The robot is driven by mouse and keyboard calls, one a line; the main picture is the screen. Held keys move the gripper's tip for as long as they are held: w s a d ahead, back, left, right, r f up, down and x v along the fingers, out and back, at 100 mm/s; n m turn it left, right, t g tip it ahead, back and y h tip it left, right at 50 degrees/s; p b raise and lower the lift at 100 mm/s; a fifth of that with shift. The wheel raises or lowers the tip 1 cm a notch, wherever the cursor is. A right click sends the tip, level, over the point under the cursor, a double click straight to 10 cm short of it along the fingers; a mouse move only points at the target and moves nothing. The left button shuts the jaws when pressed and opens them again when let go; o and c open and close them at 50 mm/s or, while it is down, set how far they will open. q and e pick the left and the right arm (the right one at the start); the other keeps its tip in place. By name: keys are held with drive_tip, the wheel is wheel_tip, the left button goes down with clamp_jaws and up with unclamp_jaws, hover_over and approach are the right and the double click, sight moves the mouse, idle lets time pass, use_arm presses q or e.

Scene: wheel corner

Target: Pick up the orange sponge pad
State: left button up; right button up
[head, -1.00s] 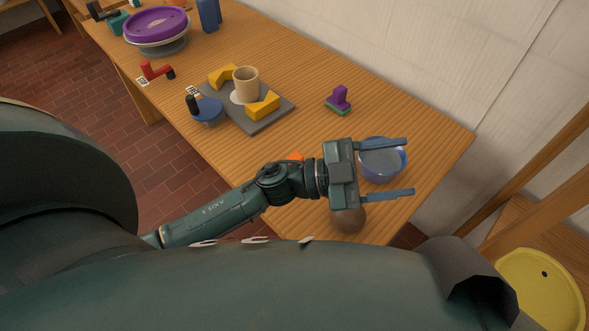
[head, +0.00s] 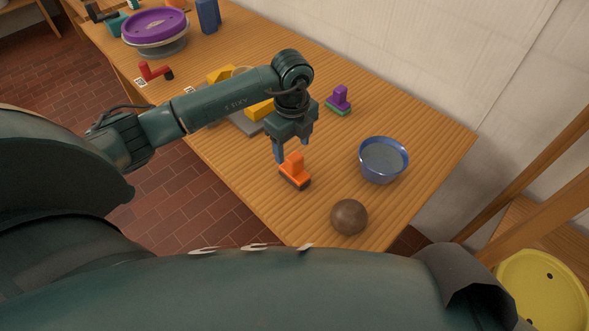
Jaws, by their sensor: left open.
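The orange sponge pad (head: 295,172) has an orange block-like grip on a dark base. It sits on the wooden table near the front edge, left of the blue bowl. My left gripper (head: 291,153) points down just above and behind the pad, open, with its fingers close to the top of the pad's grip. I cannot tell if the fingers touch it. My right gripper is not in view.
A blue bowl (head: 383,161) with greyish contents and a brown ball (head: 349,217) stand to the right. A purple and green pad (head: 339,100) lies behind. A grey board (head: 246,123) with yellow blocks is partly hidden by my arm. A purple disc (head: 155,27) is far left.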

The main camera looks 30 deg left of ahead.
sight(295, 157)
use_arm(q)
drive_tip(key=f, duration=0.7)
drive_tip(key=shift+w+d+f, duration=0.1)
drive_tip(key=shift+d+f, duration=0.1)
drive_tip(key=shift+f, duration=0.05)
drive_tip(key=shift+c, duration=0.2)
drive_tip(key=c, duration=1.1)
drive_tip(key=shift+c, duration=0.2)
drive_tip(key=shift+r, duration=0.2)
